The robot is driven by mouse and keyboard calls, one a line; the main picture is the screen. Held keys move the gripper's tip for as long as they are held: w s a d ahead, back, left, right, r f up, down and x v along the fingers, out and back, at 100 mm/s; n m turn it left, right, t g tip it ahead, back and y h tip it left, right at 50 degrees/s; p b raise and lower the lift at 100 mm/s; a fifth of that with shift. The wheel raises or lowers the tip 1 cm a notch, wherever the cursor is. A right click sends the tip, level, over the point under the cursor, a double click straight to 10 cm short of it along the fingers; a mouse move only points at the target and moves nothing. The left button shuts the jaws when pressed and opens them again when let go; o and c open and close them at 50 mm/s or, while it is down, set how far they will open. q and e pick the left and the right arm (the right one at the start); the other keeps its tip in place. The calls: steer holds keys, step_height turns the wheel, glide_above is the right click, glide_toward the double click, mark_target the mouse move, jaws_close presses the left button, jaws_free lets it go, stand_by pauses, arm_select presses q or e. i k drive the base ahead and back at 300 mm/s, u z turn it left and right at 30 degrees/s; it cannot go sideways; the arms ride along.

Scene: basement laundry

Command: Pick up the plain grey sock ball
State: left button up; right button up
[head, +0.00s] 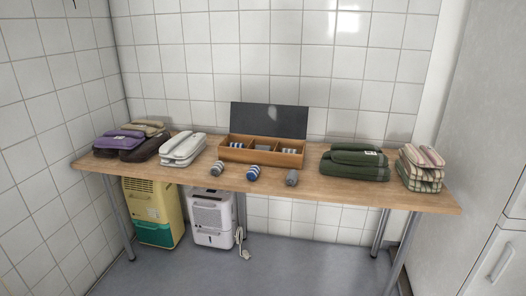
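A plain grey sock ball (292,178) lies on the wooden table near its front edge, at the right end of a loose row. To its left are a blue and white striped sock ball (253,173) and a grey and white striped one (217,168). Behind the row stands an open wooden box (262,158) with three compartments and a dark raised lid (268,119). Striped socks show in its left and right compartments, and something plain greyish shows in the middle one. Neither of my grippers is in view.
Folded dark green textiles (354,163) and checked ones (421,169) lie at the table's right. White (183,149), purple and brown folded stacks (120,140) lie at the left. Tiled walls close the back and left. Two appliances stand beneath the wooden table (400,196).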

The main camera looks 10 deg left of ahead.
mark_target(291, 176)
steer(key=u, duration=0.95)
steer(key=i, duration=1.85)
steer(key=z, duration=0.5)
